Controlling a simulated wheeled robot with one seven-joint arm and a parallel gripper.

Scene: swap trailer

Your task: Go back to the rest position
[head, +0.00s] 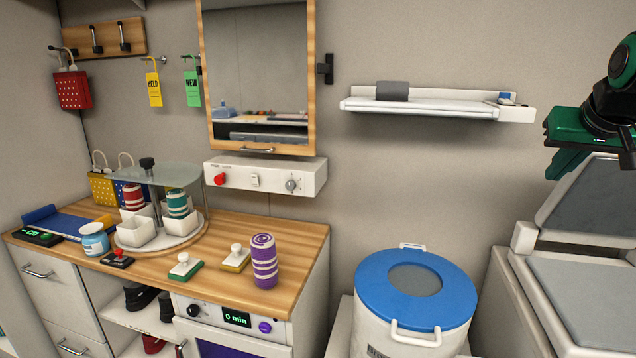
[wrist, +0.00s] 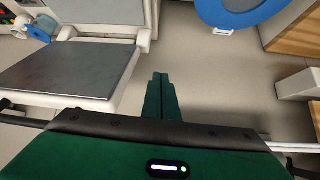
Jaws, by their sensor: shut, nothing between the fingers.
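My gripper is green. In the wrist view its two fingers (wrist: 161,98) are together, with nothing between them, above the grey floor. In the head view the green end of my arm (head: 580,135) is at the right edge, high up, above and beside a white unit with grey pads; the fingertips are hard to make out there. My gripper is well apart from the wooden counter and touches nothing that I can see.
A grey-padded white unit (head: 590,208) stands below my arm. A bin with a blue lid (head: 452,295) is left of it. A wall shelf (head: 420,108) is at upper middle. The wooden counter (head: 215,262) holds stamps, a purple striped roll (head: 264,262) and a carousel (head: 190,238).

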